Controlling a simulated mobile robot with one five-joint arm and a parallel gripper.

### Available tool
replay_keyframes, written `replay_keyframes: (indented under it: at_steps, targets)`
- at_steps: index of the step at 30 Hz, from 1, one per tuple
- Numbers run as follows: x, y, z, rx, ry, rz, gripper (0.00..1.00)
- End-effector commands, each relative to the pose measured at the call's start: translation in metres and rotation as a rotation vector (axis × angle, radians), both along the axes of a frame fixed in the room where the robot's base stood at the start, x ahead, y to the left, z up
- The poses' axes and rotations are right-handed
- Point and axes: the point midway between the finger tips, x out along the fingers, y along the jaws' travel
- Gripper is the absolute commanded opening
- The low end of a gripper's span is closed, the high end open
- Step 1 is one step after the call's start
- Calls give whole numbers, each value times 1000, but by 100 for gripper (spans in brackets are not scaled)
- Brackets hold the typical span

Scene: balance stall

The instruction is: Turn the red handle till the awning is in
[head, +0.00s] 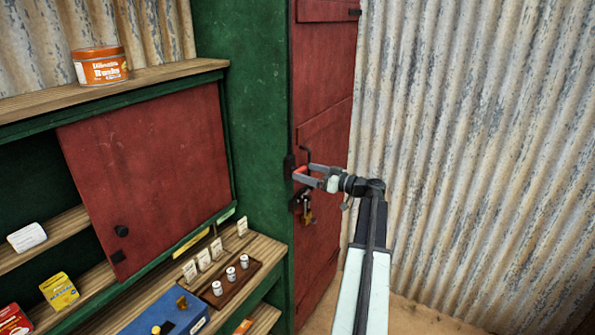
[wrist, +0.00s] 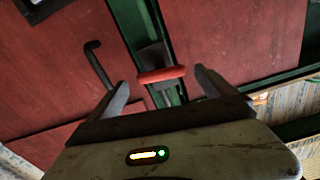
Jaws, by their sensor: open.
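The red handle (wrist: 162,74) is a short red grip on a dark crank arm, in front of the green post in the wrist view. In the head view the red handle (head: 300,171) shows small at the edge of the red door. My gripper (wrist: 161,82) is open, one finger on each side of the red handle, with gaps on both sides. In the head view my gripper (head: 305,174) is at the handle; I cannot tell how deep the handle sits between the fingers. The awning is not in view.
A brass padlock (head: 307,213) hangs just below my gripper. A black bent door handle (wrist: 98,63) is left of the red handle in the wrist view. Shelves with a tin (head: 100,66) and a tray of small jars (head: 214,297) are at left. Corrugated wall (head: 480,150) stands right.

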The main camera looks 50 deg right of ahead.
Motion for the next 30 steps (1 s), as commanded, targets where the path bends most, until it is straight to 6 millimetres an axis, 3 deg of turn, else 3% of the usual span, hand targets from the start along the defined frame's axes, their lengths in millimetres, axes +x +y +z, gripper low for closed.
replay_keyframes:
  at_steps: [6,15,17,22,30]
  targets:
    - [32,9,0,1,1,5,95]
    - [36,11,0,1,2,5,95]
    - [36,12,0,1,2,5,81]
    - [37,12,0,1,1,6,33]
    - [37,12,0,-128,-29,6,32]
